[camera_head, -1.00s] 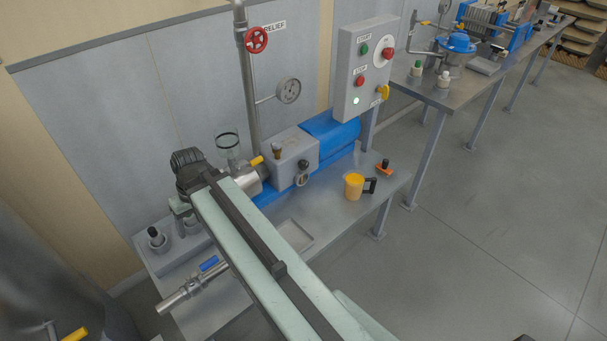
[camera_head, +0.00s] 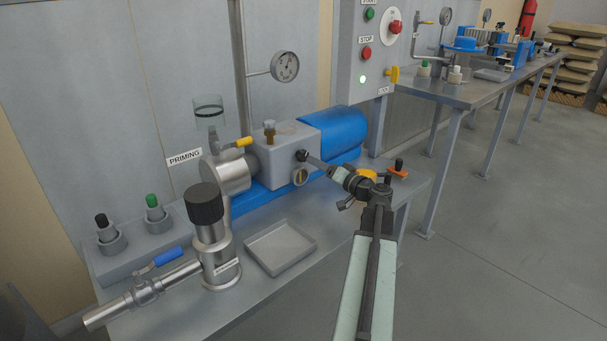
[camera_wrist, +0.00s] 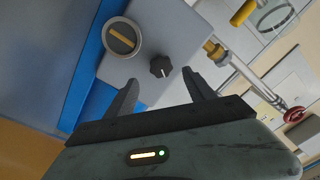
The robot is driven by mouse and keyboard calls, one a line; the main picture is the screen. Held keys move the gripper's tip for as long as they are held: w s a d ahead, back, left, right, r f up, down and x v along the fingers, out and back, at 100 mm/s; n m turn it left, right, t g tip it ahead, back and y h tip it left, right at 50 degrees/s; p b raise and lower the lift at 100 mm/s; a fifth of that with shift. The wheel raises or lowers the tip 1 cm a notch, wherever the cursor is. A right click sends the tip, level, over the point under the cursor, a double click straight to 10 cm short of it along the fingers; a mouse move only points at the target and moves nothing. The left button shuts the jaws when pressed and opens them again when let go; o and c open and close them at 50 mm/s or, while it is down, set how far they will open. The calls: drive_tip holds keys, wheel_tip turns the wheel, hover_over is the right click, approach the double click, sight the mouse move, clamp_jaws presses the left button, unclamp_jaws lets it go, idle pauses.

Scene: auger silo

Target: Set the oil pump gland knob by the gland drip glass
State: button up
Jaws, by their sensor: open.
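The oil pump gland knob (camera_head: 301,155) is small and dark, on the front of the grey pump housing (camera_head: 285,148). In the wrist view the knob (camera_wrist: 161,66) is lobed, with a short pale mark. A round glass with a yellow bar (camera_wrist: 122,37), seemingly the gland drip glass, is beside it; in the head view this glass (camera_head: 299,177) is just below the knob. My gripper (camera_wrist: 161,76) is open, its fingertips apart and pointing at the knob, which shows between them. In the head view my gripper (camera_head: 313,161) is close to the knob; contact cannot be told.
An orange cup (camera_head: 366,173) is partly hidden behind my gripper, with an orange-handled item (camera_head: 398,172) beside it. A grey tray (camera_head: 280,247) lies on the bench front. A control box (camera_head: 366,50) stands above the blue motor (camera_head: 334,131). Valve pipework (camera_head: 150,285) is at left.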

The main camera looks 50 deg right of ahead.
sight(305, 157)
drive_tip(key=w, duration=0.7)
drive_tip(key=shift+w+d+r, duration=0.1)
drive_tip(key=shift+w+d, duration=0.15)
drive_tip(key=shift+w, duration=0.15)
drive_tip(key=shift+c, duration=0.3)
